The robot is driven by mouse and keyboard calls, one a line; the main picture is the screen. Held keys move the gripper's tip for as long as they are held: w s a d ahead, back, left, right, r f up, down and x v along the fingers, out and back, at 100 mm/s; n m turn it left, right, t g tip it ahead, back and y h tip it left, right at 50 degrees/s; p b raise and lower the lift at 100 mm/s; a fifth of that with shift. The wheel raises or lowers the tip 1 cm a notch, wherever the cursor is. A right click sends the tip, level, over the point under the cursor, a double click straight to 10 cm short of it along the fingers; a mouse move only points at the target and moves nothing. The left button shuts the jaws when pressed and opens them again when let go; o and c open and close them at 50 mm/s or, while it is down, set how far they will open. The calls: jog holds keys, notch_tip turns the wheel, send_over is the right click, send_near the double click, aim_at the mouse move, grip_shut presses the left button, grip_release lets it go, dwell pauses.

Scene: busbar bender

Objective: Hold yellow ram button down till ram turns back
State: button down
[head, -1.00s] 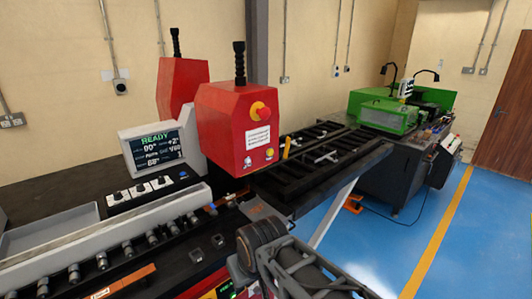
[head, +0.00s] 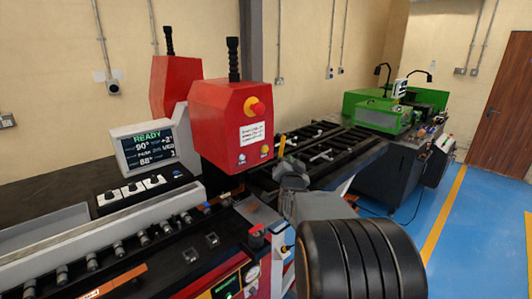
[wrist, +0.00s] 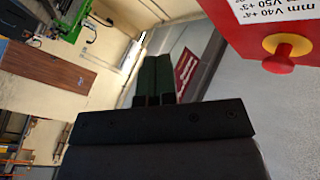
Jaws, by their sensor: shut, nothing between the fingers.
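The yellow ram button (head: 265,149) is on the lower right front of the red ram housing (head: 206,101), beside a pale button (head: 241,158). The yellow button shows uncovered, with nothing touching it in the head view. My gripper's dark fingers (wrist: 163,78) lie side by side, shut and empty, in the wrist view. The wrist view also shows the housing's red stop knob (wrist: 283,50) at upper right, apart from the fingers; the yellow button is out of that view. In the head view, my arm's end is right of and below the housing, and its fingertips are hard to make out.
The screen (head: 148,146) reads READY, with what looks like 90° and 88°. A red stop knob on a yellow base (head: 257,107) sits above the yellow button. A black slatted table (head: 371,152) extends behind my arm. A green machine (head: 378,113) stands farther back.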

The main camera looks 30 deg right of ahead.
aim_at(265, 149)
jog(key=shift+s+d+r+m+h, duration=0.1)
jog(key=shift+d+r+m+h, duration=0.15)
jog(key=shift+d, duration=0.35)
jog(key=w+a+p, duration=0.1)
jog(key=w+p, duration=0.2)
jog(key=w, duration=0.5)
jog(key=shift+w+a, duration=0.3)
jog(key=shift+w, duration=0.05)
jog(key=shift+f, duration=0.1)
dwell(1.8)
jog(key=shift+w+a+b, duration=0.1)
jog(key=shift+w+b, duration=0.35)
jog(key=shift+b, duration=0.05)
